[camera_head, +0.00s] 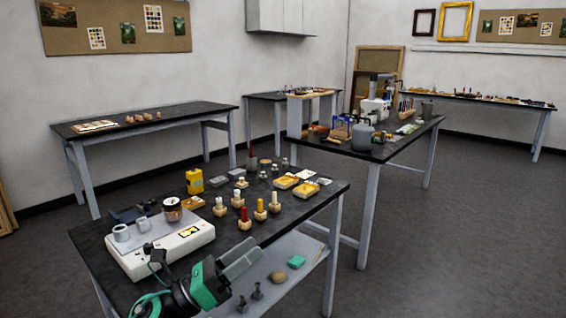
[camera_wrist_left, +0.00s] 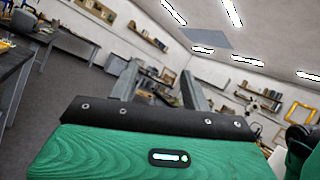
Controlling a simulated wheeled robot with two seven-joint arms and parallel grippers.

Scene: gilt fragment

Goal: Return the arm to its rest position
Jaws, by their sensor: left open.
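My left gripper (camera_head: 254,254) is at the lower middle of the head view, in front of the near edge of the black-topped workbench (camera_head: 180,280). Its arm, with green and black parts, reaches in from the bottom. In the left wrist view the gripper (camera_wrist_left: 162,76) shows two grey fingers standing apart with nothing between them. The wrist camera looks across the room and up toward the ceiling, so the gripper is tilted upward. My right gripper is in neither view.
A white device (camera_head: 160,250) with cups stands on the near bench, close to my left arm. A yellow can (camera_head: 194,181) and several wooden-based bottles stand behind. A lower shelf (camera_head: 268,268) holds small items. Open floor (camera_head: 440,240) lies to the right.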

